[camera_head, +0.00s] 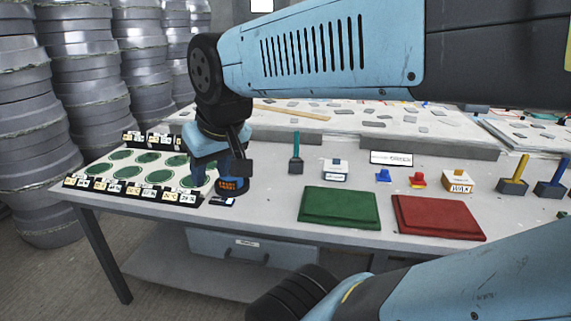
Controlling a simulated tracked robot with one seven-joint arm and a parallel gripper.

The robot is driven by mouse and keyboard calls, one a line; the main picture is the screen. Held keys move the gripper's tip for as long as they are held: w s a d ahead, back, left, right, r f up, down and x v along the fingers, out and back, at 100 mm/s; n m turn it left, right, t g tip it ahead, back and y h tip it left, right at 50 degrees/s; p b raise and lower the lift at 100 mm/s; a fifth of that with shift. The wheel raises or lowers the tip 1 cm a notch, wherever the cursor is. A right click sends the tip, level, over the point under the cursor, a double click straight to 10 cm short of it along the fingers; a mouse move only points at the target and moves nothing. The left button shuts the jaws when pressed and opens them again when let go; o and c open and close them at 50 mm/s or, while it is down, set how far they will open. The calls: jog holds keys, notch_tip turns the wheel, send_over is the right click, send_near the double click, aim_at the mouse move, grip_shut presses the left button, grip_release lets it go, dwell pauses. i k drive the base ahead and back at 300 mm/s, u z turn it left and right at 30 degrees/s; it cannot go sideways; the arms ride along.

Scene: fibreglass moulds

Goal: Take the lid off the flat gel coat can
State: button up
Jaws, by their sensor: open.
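A small dark blue can (232,186) with an orange label stands on the table near its front edge, right of the rack with green discs. It is the only can I make out on the table, and I cannot read its label. My gripper (222,170) points down at the can from above, jaws open. Its fingers overlap the can's upper part in this view. I cannot tell whether they touch it. The can's lid is mostly hidden behind the gripper.
A rack of green discs (127,173) with label cards is close on the left. A green mould (340,207) and a red mould (437,217) lie right. A teal-handled brush (296,157) stands behind. Tall stacks of grey moulds (95,75) rise beyond the table.

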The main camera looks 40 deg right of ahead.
aim_at(337, 165)
jog(key=u, duration=0.6)
jog(key=i, duration=0.6)
jog(key=u, duration=0.8)
jog(key=i, duration=0.3)
jog(key=z, duration=3.55)
jog(key=i, duration=0.5)
